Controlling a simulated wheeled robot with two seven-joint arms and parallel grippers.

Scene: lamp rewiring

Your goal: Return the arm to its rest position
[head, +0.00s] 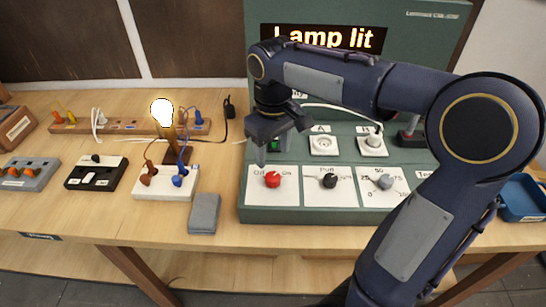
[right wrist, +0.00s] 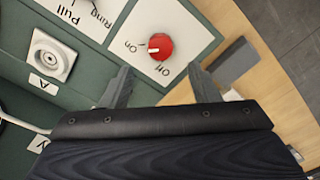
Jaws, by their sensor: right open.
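My right arm reaches in from the right in the head view, bent above the green test console (head: 262,217). My right gripper (head: 280,142) is open and empty, hanging over the console's left part. A red knob (head: 272,180) on a white plate lies below it. In the right wrist view the red knob (right wrist: 160,46) shows beyond and between the two spread fingers (right wrist: 162,84), apart from them. The lamp bulb (head: 162,112) glows white on its stand, and the console display (head: 325,38) reads "Lamp lit". My left gripper is not in view.
Black (head: 330,181) and grey (head: 385,182) knobs sit right of the red one. A plug (head: 372,142) sits in a console socket. A grey block (head: 204,213), wired white block (head: 165,184) and switch blocks stand left. A blue tray (head: 522,198) is far right.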

